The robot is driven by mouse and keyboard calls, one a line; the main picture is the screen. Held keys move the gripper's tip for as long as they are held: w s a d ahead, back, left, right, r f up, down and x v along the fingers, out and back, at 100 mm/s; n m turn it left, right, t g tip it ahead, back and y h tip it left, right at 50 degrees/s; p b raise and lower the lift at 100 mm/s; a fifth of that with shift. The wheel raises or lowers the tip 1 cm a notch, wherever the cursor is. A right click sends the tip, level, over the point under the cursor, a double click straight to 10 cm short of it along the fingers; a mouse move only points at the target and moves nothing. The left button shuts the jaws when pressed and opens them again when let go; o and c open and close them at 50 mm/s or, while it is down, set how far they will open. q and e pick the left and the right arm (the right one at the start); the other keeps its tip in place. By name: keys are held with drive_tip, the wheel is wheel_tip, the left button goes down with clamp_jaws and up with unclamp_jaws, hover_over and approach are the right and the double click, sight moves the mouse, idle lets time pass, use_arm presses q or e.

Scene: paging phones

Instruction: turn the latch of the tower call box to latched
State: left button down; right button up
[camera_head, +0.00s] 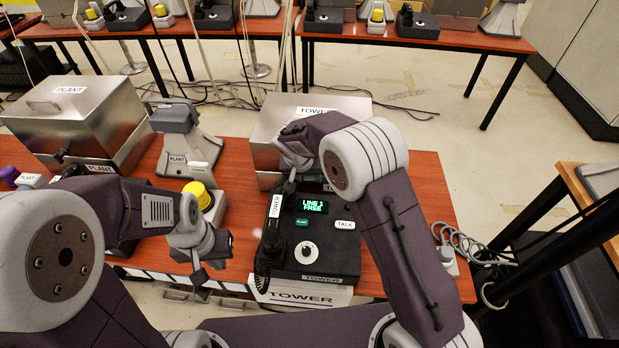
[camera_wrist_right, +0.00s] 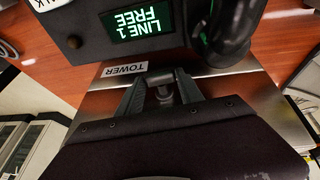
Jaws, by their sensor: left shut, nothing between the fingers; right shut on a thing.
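The tower call box (camera_head: 265,118) is a brushed-metal box with a TOWER label on its lid, at the back of the red-brown table. My right arm hides much of its front. In the right wrist view its metal front (camera_wrist_right: 105,98) carries a TOWER plate. My right gripper (camera_head: 291,180) is at that front, shut on the dark latch (camera_wrist_right: 162,92), which sits between its fingers in the right wrist view. Which way the latch is turned cannot be told. My left gripper (camera_head: 199,276) is shut and empty above the table's front edge.
The tower phone console (camera_head: 318,262) stands just in front of the box, its screen reading LINE 1 FREE and its handset (camera_head: 272,228) on its left. A yellow button (camera_head: 198,194), a PLANT speaker (camera_head: 190,150) and the PLANT box (camera_head: 75,110) stand left.

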drive_tip(key=shift+a+n+h, duration=0.3)
drive_tip(key=shift+a+h, duration=0.05)
drive_tip(key=shift+h, duration=0.75)
drive_tip(key=shift+w+a+f+n+g+h+p, duration=0.1)
drive_tip(key=shift+h+p, duration=0.1)
drive_tip(key=shift+h, duration=0.35)
drive_tip(key=shift+s+a+f+n+g+h+p, duration=0.1)
drive_tip(key=shift+h+p, duration=0.1)
drive_tip(key=shift+h, duration=0.3)
drive_tip(key=shift+w+a+f+n+g+h+p, duration=0.1)
drive_tip(key=shift+h+p, duration=0.1)
drive_tip(key=shift+h, duration=0.35)
drive_tip(key=o, duration=1.4)
drive_tip(key=shift+r, duration=0.1)
